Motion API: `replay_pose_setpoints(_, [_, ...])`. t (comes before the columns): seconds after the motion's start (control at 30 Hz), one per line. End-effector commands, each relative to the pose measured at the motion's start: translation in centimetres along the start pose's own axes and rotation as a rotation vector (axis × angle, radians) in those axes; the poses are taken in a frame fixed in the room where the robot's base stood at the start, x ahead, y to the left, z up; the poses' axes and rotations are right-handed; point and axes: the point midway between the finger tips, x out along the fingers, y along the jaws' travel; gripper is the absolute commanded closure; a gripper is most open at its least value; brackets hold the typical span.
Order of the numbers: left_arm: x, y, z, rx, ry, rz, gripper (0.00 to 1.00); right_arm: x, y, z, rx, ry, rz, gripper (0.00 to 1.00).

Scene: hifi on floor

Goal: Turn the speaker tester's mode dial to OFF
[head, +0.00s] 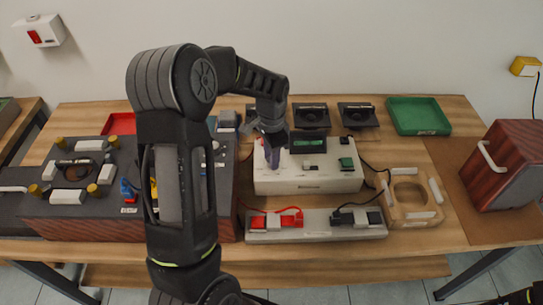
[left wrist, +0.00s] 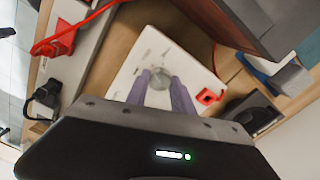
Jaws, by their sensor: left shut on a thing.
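The speaker tester (head: 305,182) is a pale box with a dark green display, standing in the middle of the table. Its white top panel also shows in the left wrist view (left wrist: 135,58). My left gripper (head: 271,158) reaches down onto the left part of that panel. In the left wrist view its two purple-grey fingers (left wrist: 160,76) are shut on a round grey dial (left wrist: 159,81), one on each side. The head view hides the dial behind the fingers. The dial's pointer and the mode labels cannot be read.
A strip with red and black clamps (head: 316,225) lies in front of the tester. A wooden ring fixture (head: 414,214) is at its right. A large dark wood-sided unit (head: 85,225) stands at the left. Speaker drivers (head: 358,115) and a green tray (head: 418,116) are behind.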

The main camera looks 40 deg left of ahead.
Motion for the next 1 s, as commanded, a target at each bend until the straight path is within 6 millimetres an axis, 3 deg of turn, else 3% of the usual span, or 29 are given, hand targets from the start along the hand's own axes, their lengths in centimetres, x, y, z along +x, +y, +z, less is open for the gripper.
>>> replay_pose_setpoints(0.1, [0.0,0.0,0.0,0.0,0.0,0.0,1.0,0.0,0.0,0.0,0.0,0.0,0.0,0.59])
replay_pose_setpoints(0.57, [0.0,0.0,0.0,-0.029,0.001,-0.001,1.0,0.1,0.1,0.0,0.0,0.001,0.0,0.59])
replay_pose_setpoints(1.0, [0.1,0.0,0.0,-0.276,0.001,-0.001,1.0,1.1,0.3,-0.1,-0.002,0.003,-0.004,0.59])
